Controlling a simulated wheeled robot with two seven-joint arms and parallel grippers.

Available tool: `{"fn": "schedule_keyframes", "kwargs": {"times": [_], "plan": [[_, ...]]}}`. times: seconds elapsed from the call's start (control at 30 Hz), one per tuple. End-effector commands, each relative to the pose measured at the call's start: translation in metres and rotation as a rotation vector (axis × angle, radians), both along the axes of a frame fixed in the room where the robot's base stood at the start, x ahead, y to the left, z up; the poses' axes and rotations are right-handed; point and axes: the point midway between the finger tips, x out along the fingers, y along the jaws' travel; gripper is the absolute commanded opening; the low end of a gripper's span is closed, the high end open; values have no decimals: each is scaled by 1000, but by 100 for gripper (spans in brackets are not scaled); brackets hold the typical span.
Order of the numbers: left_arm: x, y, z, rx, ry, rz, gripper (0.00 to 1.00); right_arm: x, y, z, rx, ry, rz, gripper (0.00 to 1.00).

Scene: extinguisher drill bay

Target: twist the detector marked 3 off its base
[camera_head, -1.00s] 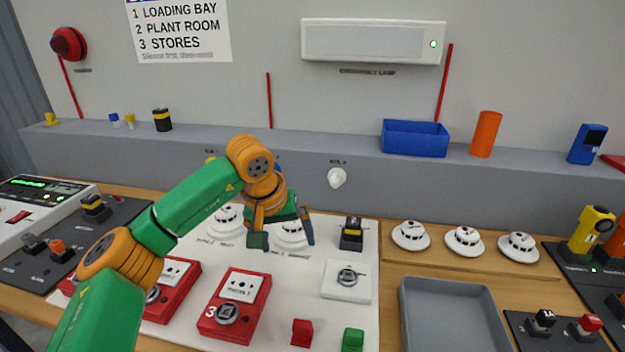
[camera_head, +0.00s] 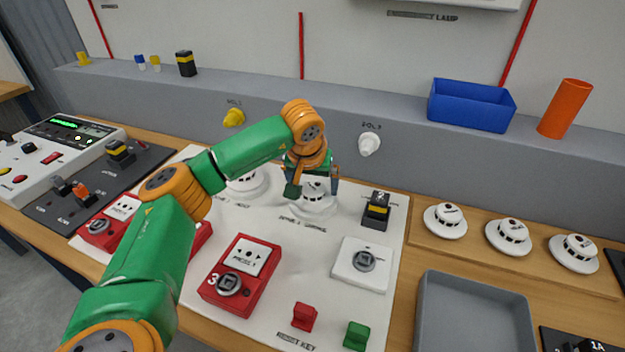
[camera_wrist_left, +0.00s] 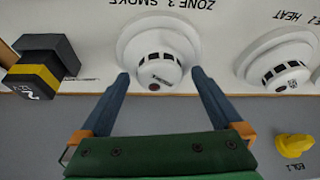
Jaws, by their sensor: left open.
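The zone 3 smoke detector (camera_head: 313,206) is a white dome on a round white base, on the white board. In the left wrist view the detector (camera_wrist_left: 158,58) sits at top centre, next to the lettering "ZONE 3 SMOKE". My left gripper (camera_head: 314,187) is at this detector, partly hiding it in the head view. In the left wrist view its blue fingers (camera_wrist_left: 160,76) are open, one tip on each side of the dome's near part. I see nothing held, and cannot tell whether the fingers touch the dome. My right gripper is not in view.
The heat detector (camera_wrist_left: 281,66) is beside it. A black-and-yellow switch (camera_head: 376,210) stands close on the other side. Spare detectors (camera_head: 446,220) and a grey tray (camera_head: 474,318) are at right.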

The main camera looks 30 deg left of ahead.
Motion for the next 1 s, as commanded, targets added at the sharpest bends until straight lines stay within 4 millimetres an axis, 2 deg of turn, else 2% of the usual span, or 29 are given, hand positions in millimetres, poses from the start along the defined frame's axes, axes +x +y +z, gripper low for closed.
{"fn": "schedule_keyframes", "kwargs": {"times": [0.03,0.3,0.4,0.73,1.0], "plan": [[0,0,0,0,0,0,100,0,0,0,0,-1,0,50],[0,0,0,0,0,0,27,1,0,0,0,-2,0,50],[0,0,0,-1,0,0,5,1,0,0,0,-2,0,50],[0,-1,2,0,2,148,4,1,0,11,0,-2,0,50],[0,-1,0,0,1,169,4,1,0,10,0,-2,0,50]]}}
